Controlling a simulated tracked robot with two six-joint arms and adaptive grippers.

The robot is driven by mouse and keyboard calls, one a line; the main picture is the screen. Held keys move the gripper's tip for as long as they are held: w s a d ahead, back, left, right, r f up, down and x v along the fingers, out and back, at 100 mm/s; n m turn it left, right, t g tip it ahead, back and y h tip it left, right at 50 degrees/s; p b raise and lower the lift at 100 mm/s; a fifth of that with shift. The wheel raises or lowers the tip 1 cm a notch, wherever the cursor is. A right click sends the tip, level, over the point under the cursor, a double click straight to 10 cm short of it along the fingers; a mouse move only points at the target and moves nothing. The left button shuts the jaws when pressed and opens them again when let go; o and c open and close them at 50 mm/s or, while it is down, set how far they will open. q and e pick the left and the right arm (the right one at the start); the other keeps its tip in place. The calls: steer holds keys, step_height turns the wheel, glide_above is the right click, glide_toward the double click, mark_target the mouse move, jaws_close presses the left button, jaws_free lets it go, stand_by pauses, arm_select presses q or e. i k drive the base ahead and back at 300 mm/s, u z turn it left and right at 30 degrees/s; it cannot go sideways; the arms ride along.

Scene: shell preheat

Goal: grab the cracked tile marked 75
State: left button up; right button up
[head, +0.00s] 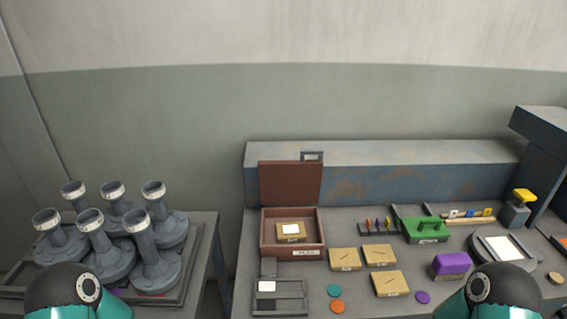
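Three tan tiles with thin dark lines on top lie on the bench right of the brown box: a left tile (344,259), a back right tile (380,255) and a front tile (389,283). Each has a small pale label on its front edge, too small to read. A further tan tile with a white top patch (291,231) sits inside the open brown box (265,245). I cannot tell which tile is marked 75. Neither gripper is in view; only rounded parts of my arms show at the bottom left and bottom right.
The box's brown lid (290,184) stands open. Right of the tiles are a green block (427,230) and a purple block (452,264). Coloured discs, including an orange one (337,306), lie in front. Grey funnel-shaped pieces (155,265) crowd the left table, with a gap between tables.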

mark_target(293, 232)
steer(key=u, duration=0.85)
steer(key=k, duration=1.35)
steer(key=z, duration=0.5)
steer(key=i, duration=1)
steer(key=u, duration=0.1)
